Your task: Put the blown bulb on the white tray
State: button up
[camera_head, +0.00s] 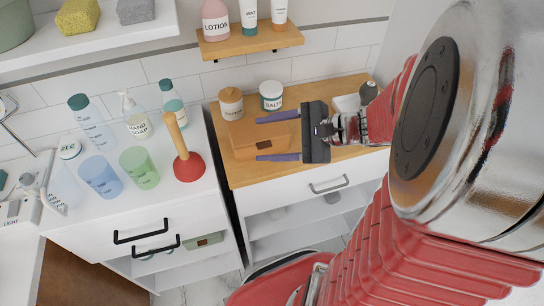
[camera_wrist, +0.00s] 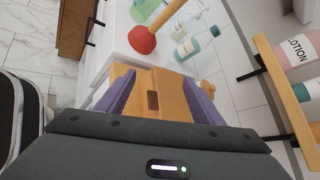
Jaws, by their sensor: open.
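My gripper (camera_head: 258,139) is open over the wooden counter at the right. Its two purple fingers lie on either side of an orange-brown wooden box (camera_head: 243,141) with a dark front patch. In the wrist view the box (camera_wrist: 172,88) shows between the fingers of my gripper (camera_wrist: 158,77); I cannot tell whether they touch it. I cannot make out a blown bulb or a white tray for certain. A small white object (camera_head: 346,103) and a dark round object (camera_head: 369,91) stand behind my wrist, partly hidden; I cannot tell what they are.
A wooden-lidded jar (camera_head: 231,103) and a salts jar (camera_head: 271,95) stand behind the box. A red plunger (camera_head: 188,163), cups and bottles crowd the white cabinet (camera_head: 187,203) at left. A wooden shelf (camera_head: 250,43) with bottles hangs above.

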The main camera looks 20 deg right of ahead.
jog(key=s+a+n+g+h, duration=0.3)
jog(key=s+a+n+g, duration=0.25)
jog(key=s+n, duration=0.35)
notch_tip(320, 180, up, 6)
jog(key=d+n+t+h, duration=0.2)
jog(key=n+h, duration=0.4)
jog(key=n, duration=0.3)
jog(key=shift+s+n+t, duration=0.35)
jog(key=shift+s+n, duration=0.05)
jog(key=shift+s, duration=0.05)
jog(key=shift+f, duration=0.15)
jog(key=shift+c, duration=0.2)
